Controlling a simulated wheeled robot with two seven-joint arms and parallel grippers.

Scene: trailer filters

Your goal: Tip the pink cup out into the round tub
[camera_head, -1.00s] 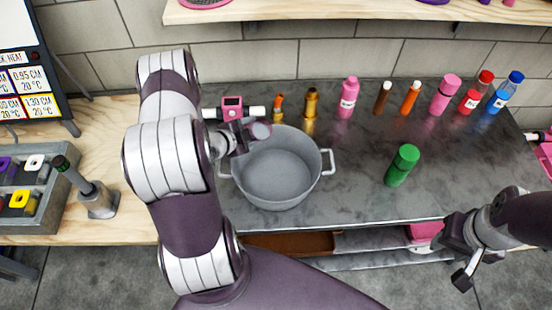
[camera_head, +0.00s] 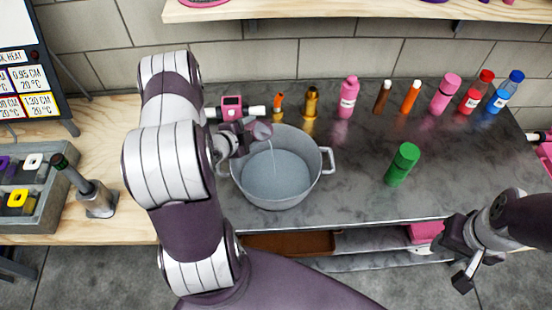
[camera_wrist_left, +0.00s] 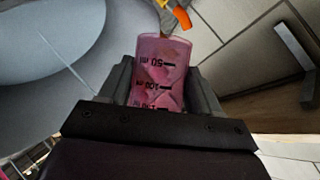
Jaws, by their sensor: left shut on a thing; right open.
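The pink cup (camera_head: 262,131) is in my left gripper (camera_head: 243,137), tilted over the left back rim of the round tub (camera_head: 324,170). A thin stream of liquid runs from its lip into the tub, where pale liquid (camera_head: 275,177) covers the bottom. In the left wrist view the cup (camera_wrist_left: 162,70) is translucent pink with volume marks, held between the fingers of the gripper (camera_wrist_left: 160,92). The stream also shows there against the grey tub (camera_wrist_left: 45,60). My right gripper (camera_head: 462,258) is open and empty in front of the counter's right part.
A green bottle (camera_head: 402,164) stands right of the tub. Several bottles, among them a pink one (camera_head: 347,98), line the back of the counter. A pink device (camera_head: 232,107) stands behind my left gripper. A grey tray (camera_head: 45,205) is at the left.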

